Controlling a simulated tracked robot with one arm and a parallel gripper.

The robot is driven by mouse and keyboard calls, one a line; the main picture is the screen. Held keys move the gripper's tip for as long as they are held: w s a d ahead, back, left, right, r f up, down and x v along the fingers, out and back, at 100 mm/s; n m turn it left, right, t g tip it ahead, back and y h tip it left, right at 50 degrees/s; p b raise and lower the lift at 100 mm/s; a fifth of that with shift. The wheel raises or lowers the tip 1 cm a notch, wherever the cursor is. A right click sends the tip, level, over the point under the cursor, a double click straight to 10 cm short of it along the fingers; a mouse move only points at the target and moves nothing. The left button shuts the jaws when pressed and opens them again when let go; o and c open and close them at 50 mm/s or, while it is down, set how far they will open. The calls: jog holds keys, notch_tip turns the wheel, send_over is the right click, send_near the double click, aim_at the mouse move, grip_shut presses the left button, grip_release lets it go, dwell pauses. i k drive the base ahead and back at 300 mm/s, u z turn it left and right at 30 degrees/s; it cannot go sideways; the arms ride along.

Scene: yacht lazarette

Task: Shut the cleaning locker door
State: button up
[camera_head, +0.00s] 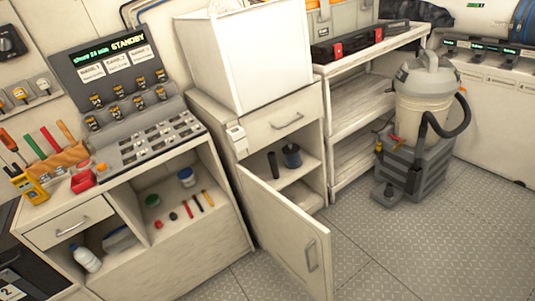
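A cream locker door (272,225) with a vertical metal handle stands wide open at the centre. It swings out from a cream cabinet (225,141) over the grey floor. It is the only open hinged door in view; I see no label naming it the cleaning locker. Inside the cabinet, a dark cylinder and a dark blue round item (291,155) sit on a shelf. The lower inside is partly hidden by the door. My gripper is not in view.
A shut drawer (288,119) is above the opening. A white box (253,60) stands on top. A shelf rack (354,104) and a vacuum (425,98) are to the right. An open-front workbench (175,258) is left. Diamond-plate floor (400,235) is clear at lower right.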

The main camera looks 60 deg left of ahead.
aim_at(301, 244)
jog(key=u, duration=1.3)
